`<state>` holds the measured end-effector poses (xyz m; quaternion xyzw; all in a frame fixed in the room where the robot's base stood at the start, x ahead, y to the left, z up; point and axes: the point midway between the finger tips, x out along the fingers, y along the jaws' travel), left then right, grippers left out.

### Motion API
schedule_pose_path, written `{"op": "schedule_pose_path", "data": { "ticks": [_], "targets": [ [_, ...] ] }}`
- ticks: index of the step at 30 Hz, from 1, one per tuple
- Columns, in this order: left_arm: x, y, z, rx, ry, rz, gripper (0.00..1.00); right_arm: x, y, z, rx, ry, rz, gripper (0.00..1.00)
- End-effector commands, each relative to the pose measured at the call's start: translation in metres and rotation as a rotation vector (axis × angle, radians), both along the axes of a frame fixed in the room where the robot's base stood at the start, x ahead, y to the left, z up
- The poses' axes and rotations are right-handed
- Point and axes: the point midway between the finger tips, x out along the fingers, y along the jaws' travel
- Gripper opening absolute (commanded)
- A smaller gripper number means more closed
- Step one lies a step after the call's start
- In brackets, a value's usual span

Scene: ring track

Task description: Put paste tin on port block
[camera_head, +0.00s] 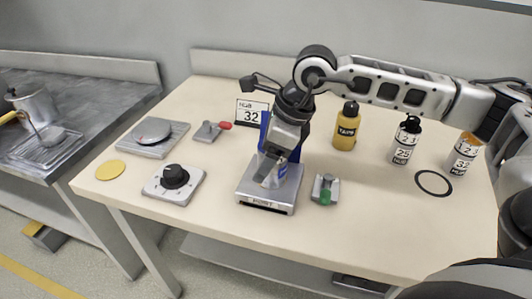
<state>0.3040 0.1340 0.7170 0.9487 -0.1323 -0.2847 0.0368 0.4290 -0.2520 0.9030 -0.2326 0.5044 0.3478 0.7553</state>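A small pale tin with blue markings (281,172), which looks like the paste tin, is at the top of the block. My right gripper (272,168) points down over the block, with its fingers at the tin and partly hiding it. I cannot tell whether the fingers grip the tin or are parted around it, or whether the tin rests fully on the block. My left gripper is not in view.
A knob box (174,184), a red-handled fixture (209,131) and a round plate (152,131) lie left. A green-tipped fixture (325,190), yellow bottle (346,131) and two labelled containers (403,146) (461,157) are right.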

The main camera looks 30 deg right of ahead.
Motion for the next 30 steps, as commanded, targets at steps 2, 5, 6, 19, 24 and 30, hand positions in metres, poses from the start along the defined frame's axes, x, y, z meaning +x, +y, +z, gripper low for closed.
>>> {"op": "schedule_pose_path", "data": {
  "ticks": [2, 5, 6, 19, 24, 30],
  "targets": [
    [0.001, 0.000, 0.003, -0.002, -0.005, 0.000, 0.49, 0.000, 0.000, 0.000, 0.000, 0.000, 0.000, 0.74],
    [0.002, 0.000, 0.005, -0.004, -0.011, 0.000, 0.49, 0.000, 0.000, 0.000, 0.000, 0.000, 0.000, 0.74],
    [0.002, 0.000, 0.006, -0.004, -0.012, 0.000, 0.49, 0.000, 0.000, 0.000, 0.000, 0.000, 0.000, 0.74],
    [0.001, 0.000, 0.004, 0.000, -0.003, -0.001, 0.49, -0.012, -0.015, 0.051, -0.001, -0.004, -0.001, 0.74],
    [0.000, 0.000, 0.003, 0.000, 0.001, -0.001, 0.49, -0.021, -0.026, 0.085, -0.001, -0.004, -0.002, 0.74],
    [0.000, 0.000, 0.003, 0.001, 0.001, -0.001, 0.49, -0.028, -0.033, 0.109, 0.000, -0.002, 0.001, 0.74]
  ]
}}
